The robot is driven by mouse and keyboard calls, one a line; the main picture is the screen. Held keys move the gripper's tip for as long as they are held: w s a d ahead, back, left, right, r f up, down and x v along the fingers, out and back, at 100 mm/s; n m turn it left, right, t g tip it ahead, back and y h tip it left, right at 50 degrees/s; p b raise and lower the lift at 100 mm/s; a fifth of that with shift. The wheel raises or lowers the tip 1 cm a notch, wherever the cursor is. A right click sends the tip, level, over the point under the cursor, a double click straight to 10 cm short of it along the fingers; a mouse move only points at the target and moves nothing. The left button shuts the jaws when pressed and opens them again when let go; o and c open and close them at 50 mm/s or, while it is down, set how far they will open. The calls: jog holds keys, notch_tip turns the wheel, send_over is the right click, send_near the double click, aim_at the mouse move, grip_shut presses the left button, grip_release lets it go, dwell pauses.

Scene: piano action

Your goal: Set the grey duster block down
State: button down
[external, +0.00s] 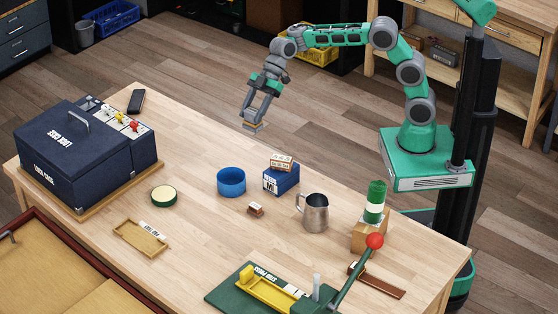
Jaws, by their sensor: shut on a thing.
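My gripper (256,112) hangs fingers down in the air, near the table's far edge in the picture. It is shut on a small block with grey and tan parts, which I take to be the grey duster block (252,127). The block sits low between the fingertips and is partly hidden by them. Nothing is seen touching it from below. The wooden table (205,155) lies in front of and below it; its height above the table is hard to judge.
A blue bowl (231,182), a dark blue box (281,179) with a small block on top, and a metal jug (314,212) stand mid-table. A large navy case (75,155) fills the left. A green lever press (270,289) is in front. Bare wood lies between case and bowl.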

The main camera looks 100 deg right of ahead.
aim_at(252, 111)
jog(key=r, duration=0.4)
jog(key=shift+w+a+r, duration=0.1)
jog(key=shift+a+r, duration=0.1)
jog(key=shift+a, duration=0.05)
jog(key=s+a+n+g+y, duration=0.2)
jog(key=a+n+g, duration=0.15)
jog(key=a, duration=2.25)
jog(key=s+a+n+g, duration=0.1)
jog(key=s+a+n, duration=0.2)
jog(key=s+a, duration=0.65)
jog(key=s+a+n+g, duration=0.2)
jog(key=s+a, duration=0.3)
jog(key=a, duration=1)
jog(key=f, duration=1.2)
jog(key=d+f, duration=0.1)
jog(key=f, duration=0.5)
jog(key=shift+w, duration=0.35)
jog(key=shift+b, duration=0.3)
